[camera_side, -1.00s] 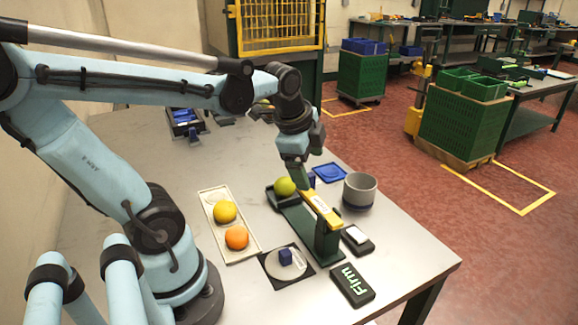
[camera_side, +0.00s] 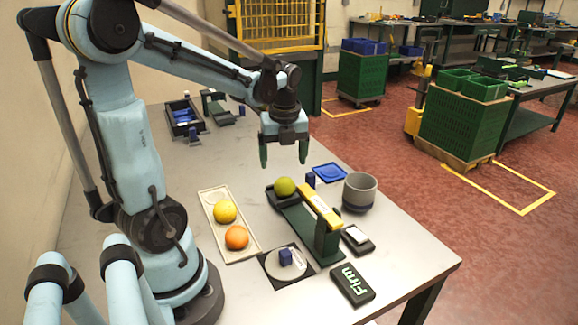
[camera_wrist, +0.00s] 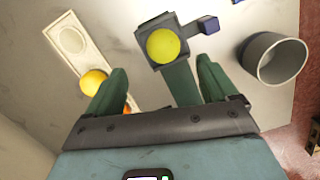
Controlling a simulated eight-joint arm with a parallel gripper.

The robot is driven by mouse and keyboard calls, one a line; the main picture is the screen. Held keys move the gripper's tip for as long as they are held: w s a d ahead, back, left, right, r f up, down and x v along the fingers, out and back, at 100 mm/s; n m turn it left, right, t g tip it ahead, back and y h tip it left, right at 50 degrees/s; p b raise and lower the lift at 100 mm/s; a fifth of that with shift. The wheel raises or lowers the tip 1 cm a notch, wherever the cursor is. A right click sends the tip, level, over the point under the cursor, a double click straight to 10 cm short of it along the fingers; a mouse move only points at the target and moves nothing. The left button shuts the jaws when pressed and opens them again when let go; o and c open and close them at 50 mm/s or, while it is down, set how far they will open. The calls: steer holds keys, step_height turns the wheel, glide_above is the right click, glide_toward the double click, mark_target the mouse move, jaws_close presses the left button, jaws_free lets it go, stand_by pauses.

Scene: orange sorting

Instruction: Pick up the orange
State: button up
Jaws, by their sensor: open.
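The orange (camera_side: 236,237) sits at the near end of a pale tray (camera_side: 247,254). In the wrist view only a sliver of the orange (camera_wrist: 127,108) shows, beside my left finger. A yellow-orange fruit (camera_side: 225,211) sits beside it on the same tray; it also shows in the wrist view (camera_wrist: 93,80). A green-yellow fruit (camera_side: 285,187) rests at the far end of a dark green stand (camera_side: 296,214). My gripper (camera_side: 284,157) is open and empty, pointing down above and beyond the green-yellow fruit, apart from the orange.
A yellow-topped bar (camera_side: 320,206) rises from the stand. A grey cup (camera_side: 360,192) and blue coaster (camera_side: 329,172) are to the right. A round plate with a blue cube (camera_side: 286,257) lies in front, near a dark "Firm" block (camera_side: 352,285). The table's right front corner is clear.

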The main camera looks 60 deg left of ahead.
mark_target(285, 179)
steer(key=shift+w+a+f, duration=0.15)
steer(key=shift+a+f, duration=0.05)
steer(key=shift+f, duration=1.3)
steer(key=shift+w+a+f, duration=0.1)
steer(key=shift+a+f, duration=0.05)
steer(key=shift+f, duration=1.3)
steer(key=shift+w+a+f, duration=0.15)
steer(key=shift+a+f, duration=0.05)
steer(key=shift+f, duration=1.3)
steer(key=c, duration=1.2)
steer(key=shift+r, duration=0.15)
